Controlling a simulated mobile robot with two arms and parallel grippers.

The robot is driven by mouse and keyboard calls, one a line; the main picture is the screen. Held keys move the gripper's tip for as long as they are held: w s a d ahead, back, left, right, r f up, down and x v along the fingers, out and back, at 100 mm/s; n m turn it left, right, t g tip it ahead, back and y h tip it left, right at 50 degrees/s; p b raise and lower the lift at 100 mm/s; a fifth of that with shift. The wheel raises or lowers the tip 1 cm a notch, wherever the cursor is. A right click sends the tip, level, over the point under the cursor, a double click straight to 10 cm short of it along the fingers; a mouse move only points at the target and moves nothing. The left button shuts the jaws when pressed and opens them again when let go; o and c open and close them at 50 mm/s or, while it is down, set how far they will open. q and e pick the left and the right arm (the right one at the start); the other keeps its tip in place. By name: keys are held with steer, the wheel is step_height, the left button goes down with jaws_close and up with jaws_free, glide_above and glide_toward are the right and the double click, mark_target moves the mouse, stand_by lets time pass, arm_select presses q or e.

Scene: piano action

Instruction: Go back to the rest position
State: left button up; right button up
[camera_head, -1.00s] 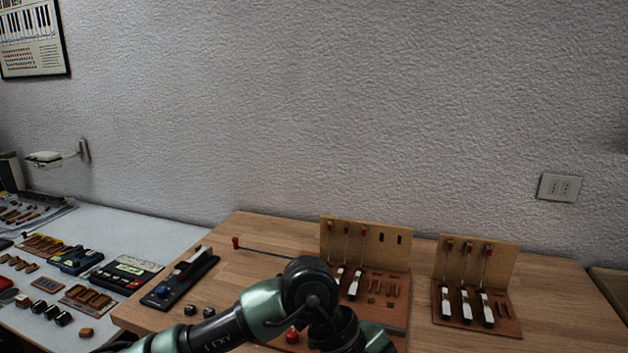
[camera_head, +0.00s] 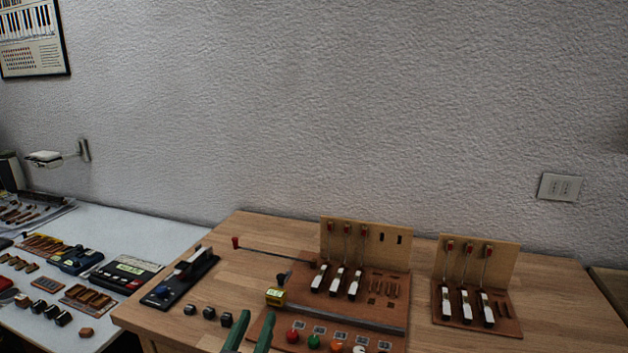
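Two green fingers of my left gripper (camera_head: 256,316) stick up at the bottom edge in the head view. They are apart, with nothing seen between them. The rest of the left arm is mostly out of view. The fingers are at the front left of the wooden piano action board (camera_head: 395,280), by its lower base, and I cannot tell if they touch it. This board carries three white-and-black keys with red-tipped rods, and two dark slots in its back panel. My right gripper is not in view.
A second action board (camera_head: 505,306) with three keys stands to the right. A black device (camera_head: 185,277) and small dark cubes (camera_head: 209,313) are left. The wooden table (camera_head: 560,310) has bare space at right.

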arm_select(q)
steer(key=s+a+f+g+y, duration=0.2)
steer(key=s+a+f+g, duration=0.25)
steer(key=f, duration=0.35)
steer(key=s+a+f+g+y, duration=0.1)
steer(key=s+a+f+g, duration=0.2)
steer(key=s+f, duration=0.35)
steer(key=s+a+f+m+g, duration=0.1)
steer(key=s+a+f+g, duration=0.1)
steer(key=s+f+g, duration=0.35)
steer(key=s+a+f+g, duration=0.1)
steer(key=s+f+g, duration=0.1)
steer(key=s+f, duration=0.65)
step_height(320, 180, down, 22)
steer(key=s+g, duration=0.1)
steer(key=s, duration=0.2)
steer(key=s+a+f+g, duration=0.1)
steer(key=s+a+f, duration=0.2)
steer(key=s+f, duration=1.4)
steer(key=shift+f+m+g, duration=0.3)
steer(key=shift+f, duration=0.1)
